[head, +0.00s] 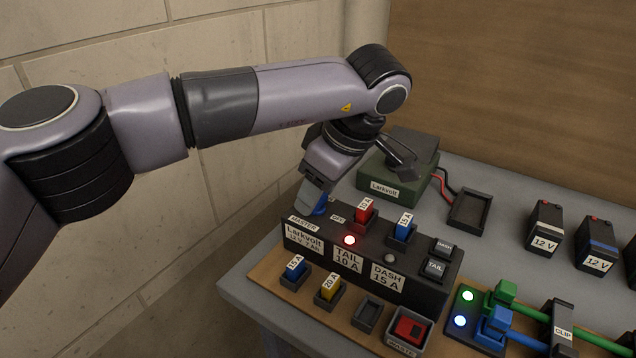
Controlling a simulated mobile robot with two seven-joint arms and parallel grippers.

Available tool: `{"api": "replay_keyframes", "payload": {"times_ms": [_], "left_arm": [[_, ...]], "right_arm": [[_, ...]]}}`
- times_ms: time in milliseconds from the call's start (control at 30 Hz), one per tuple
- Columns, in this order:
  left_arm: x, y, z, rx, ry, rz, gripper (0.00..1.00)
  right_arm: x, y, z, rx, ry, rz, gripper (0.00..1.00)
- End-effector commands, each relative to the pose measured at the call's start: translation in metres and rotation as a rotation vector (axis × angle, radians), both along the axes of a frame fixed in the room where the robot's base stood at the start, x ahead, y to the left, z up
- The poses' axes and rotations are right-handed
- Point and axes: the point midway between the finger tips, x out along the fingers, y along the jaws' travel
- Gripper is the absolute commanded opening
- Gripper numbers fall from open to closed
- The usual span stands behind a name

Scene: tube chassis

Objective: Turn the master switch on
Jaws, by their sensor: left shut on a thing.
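The black fuse panel (330,262) has a MASTER label (303,223) at its back left corner and an OFF label (338,218) beside it. The red lamp (349,240) over the TAIL 10 A label glows; the lamp over DASH 15 A (390,258) is dark. My right gripper is not in view.
A red 10 A fuse (364,210) and a blue 15 A fuse (404,225) stand in the panel. In front are spare fuses and a waste bin (408,330). A green Larkvolt box (395,180), an empty black tray (469,211) and 12 V batteries (543,228) stand behind and right.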

Motion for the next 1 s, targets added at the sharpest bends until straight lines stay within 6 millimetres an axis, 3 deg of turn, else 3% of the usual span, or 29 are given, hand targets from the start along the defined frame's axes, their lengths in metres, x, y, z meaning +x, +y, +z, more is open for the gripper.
{"api": "replay_keyframes", "payload": {"times_ms": [500, 533, 600, 1000], "left_arm": [[0.0011, 0.0003, 0.0019, -0.001, -0.004, 0.023, 0.16], [0.0011, 0.0003, 0.0019, -0.001, -0.004, 0.023, 0.50], [0.0010, 0.0003, 0.0016, -0.001, -0.004, 0.022, 0.72], [-0.0009, -0.0030, 0.0086, -0.001, -0.004, 0.019, 0.72]], "right_arm": [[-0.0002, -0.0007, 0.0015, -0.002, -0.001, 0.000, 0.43], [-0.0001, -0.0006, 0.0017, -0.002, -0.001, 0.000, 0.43], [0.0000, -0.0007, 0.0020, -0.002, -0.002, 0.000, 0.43], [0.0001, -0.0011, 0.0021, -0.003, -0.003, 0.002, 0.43]]}}
